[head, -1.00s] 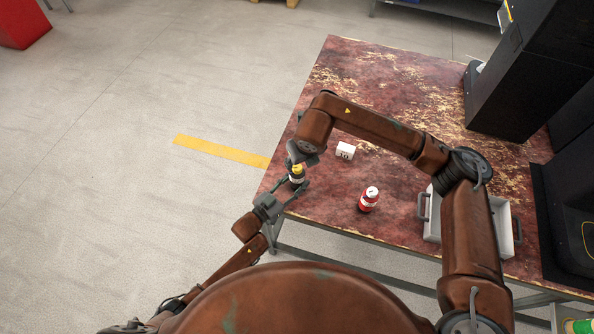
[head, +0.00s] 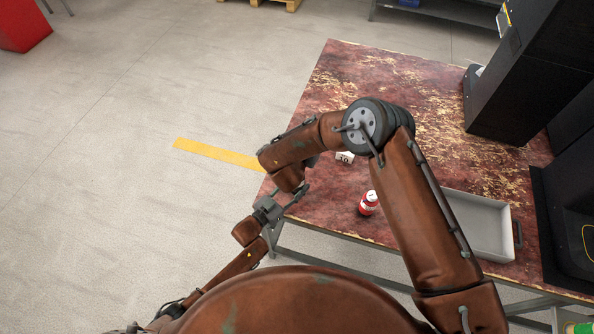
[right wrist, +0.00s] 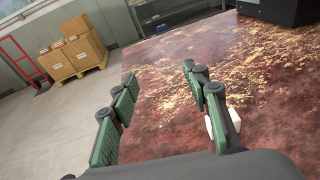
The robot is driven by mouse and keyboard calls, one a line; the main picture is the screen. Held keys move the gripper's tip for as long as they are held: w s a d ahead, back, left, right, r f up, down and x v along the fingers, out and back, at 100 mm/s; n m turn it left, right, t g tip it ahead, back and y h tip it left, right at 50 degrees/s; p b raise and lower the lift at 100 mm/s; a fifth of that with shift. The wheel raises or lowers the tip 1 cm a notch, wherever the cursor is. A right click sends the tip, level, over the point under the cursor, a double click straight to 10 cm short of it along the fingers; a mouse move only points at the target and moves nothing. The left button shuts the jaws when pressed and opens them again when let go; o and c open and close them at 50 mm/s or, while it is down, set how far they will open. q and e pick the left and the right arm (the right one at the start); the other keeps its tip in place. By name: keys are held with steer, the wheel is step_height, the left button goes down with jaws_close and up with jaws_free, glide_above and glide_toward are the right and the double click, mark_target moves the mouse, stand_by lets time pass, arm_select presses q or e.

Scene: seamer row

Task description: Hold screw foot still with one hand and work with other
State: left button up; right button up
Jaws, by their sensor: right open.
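My left gripper (head: 268,208) comes in from the lower left at the table's near left corner. Its fingers reach up under my right arm, so their tips and anything between them are hidden. No screw foot can be made out in either view now.
A red jar with a white lid (head: 368,203) stands on the worn red table (head: 350,75). A white numbered block (head: 345,158) is partly covered by my right arm. A grey tray (head: 515,222) sits at the right, near black machines (head: 520,90). Left floor is open.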

steer(key=shift+t, duration=0.5)
steer(key=s+a+f, duration=0.2)
steer(key=s, duration=0.1)
steer(key=s+a+f, duration=0.2)
steer(key=s, duration=0.1)
steer(key=s+a+f, duration=0.3)
steer(key=s, duration=0.1)
steer(key=shift+s+a, duration=0.1)
steer(key=s+a+f+t, duration=0.1)
steer(key=s+a+f, duration=0.15)
steer(key=s, duration=0.35)
steer(key=s+a+f, duration=0.1)
steer(key=s+a, duration=0.2)
steer(key=s, duration=0.3)
steer(key=shift+n+h, duration=0.3)
steer(key=x, duration=1.1)
steer(key=shift+w, duration=0.35)
steer(key=shift+c, duration=0.2)
jaws_close()
